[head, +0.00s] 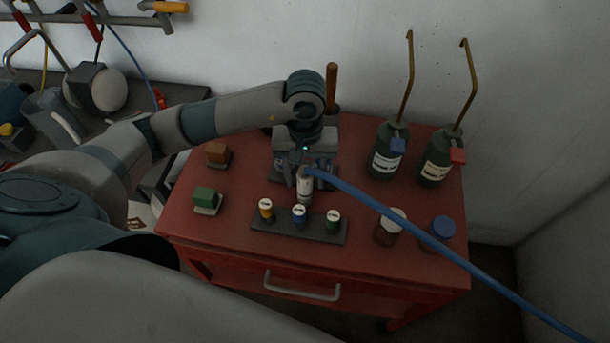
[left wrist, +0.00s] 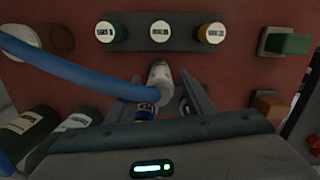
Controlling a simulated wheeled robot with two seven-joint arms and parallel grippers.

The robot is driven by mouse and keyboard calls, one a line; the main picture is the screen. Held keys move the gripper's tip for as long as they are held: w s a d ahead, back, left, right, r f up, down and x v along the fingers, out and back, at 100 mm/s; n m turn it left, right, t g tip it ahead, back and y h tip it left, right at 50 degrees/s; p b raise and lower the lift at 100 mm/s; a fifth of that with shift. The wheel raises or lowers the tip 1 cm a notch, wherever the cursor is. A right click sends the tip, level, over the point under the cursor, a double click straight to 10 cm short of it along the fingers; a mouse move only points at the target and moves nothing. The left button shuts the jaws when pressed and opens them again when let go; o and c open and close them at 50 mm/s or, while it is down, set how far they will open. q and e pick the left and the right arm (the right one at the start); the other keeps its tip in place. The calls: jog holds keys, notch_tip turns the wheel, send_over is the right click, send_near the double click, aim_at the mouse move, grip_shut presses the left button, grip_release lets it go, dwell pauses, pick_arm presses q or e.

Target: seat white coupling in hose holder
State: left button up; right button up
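The coupling also shows in the left wrist view (left wrist: 160,74). My left gripper (head: 304,178) is over the middle of the red cabinet, its fingers on either side of the coupling. In the left wrist view a gap shows between the coupling and the right-hand finger, so the gripper looks open. A dark base (head: 277,175) under the gripper may be the hose holder; it is mostly hidden. My right gripper is out of view.
A dark rack (head: 276,226) with yellow, blue and green capped items lies in front. Green (head: 206,200) and orange (head: 217,154) blocks stand left. Two jars (head: 390,228) and two spouted bottles (head: 388,160) stand right. The hose crosses the right side.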

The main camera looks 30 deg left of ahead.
pick_arm(q)
jog(key=shift+r, duration=0.1)
jog(key=shift+r+p, duration=0.1)
jog(key=shift+p, duration=0.2)
jog(key=shift+w+r+b, duration=0.1)
jog(key=shift+r+b, duration=0.05)
jog(key=shift+b, duration=0.15)
jog(key=r+b, duration=0.2)
jog(key=r, duration=0.3)
jog(key=r+b, duration=0.1)
jog(key=r, duration=0.3)
jog(key=shift+w+a+r+b, duration=0.1)
jog(key=shift+w+r+b, duration=0.1)
jog(key=shift+r+b, duration=0.2)
jog(key=shift+r, duration=0.85)
jog(key=shift+o, duration=0.4)
